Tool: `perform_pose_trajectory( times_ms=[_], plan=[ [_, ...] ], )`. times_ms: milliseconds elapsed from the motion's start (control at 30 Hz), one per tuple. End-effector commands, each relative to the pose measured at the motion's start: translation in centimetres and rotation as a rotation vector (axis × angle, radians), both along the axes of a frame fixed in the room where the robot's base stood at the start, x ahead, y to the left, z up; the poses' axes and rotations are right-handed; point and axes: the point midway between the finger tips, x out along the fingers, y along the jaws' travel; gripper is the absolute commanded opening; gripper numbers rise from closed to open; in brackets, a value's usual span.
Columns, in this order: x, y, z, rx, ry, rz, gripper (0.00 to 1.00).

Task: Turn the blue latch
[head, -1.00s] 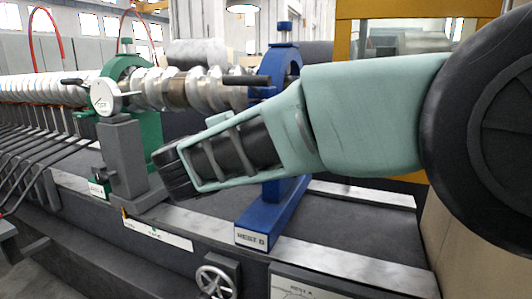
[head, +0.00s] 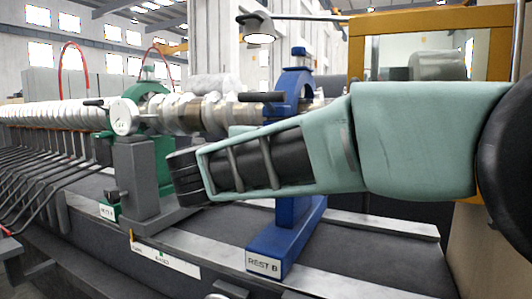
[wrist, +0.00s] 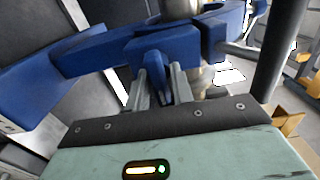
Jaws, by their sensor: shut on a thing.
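In the wrist view a short blue latch (wrist: 153,62) sticks out from the blue rest frame (wrist: 95,50). My gripper (wrist: 160,84) has its two grey fingers closed, one on each side of the latch. In the head view the blue rest labelled REST B (head: 293,212) stands upright around the shaft, partly covered by my teal forearm. The latch and my fingertips are hidden behind my arm in that view.
A green rest (head: 163,150) with a round dial gauge (head: 121,117) on a grey post stands to the left. The ridged metal shaft (head: 206,114) runs through both rests. A dark bar (head: 262,97) juts out near the blue rest's top. A lamp (head: 257,27) hangs above.

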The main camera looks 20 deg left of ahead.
Motion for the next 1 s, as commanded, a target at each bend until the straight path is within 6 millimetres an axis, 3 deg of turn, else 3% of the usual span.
perform_pose_trajectory(
  times_ms=[133, 167, 200, 500, 633, 767, 1000],
  plan=[
    [-0.1, 0.1, -0.1, -0.001, 0.003, 0.003, 0.01],
    [-0.1, 0.1, -0.1, -0.001, 0.003, 0.003, 0.26],
    [-0.1, 0.1, -0.1, -0.001, 0.002, 0.003, 0.36],
    [-0.1, 0.1, 0.0, -0.001, 0.001, 0.002, 0.36],
    [-1.1, 0.2, -0.1, -0.002, 0.001, 0.002, 0.36],
    [-3.4, 0.4, -0.1, -0.003, 0.000, 0.004, 0.36],
    [-9.0, 0.8, -0.1, -0.002, 0.001, 0.005, 0.36]
  ],
)
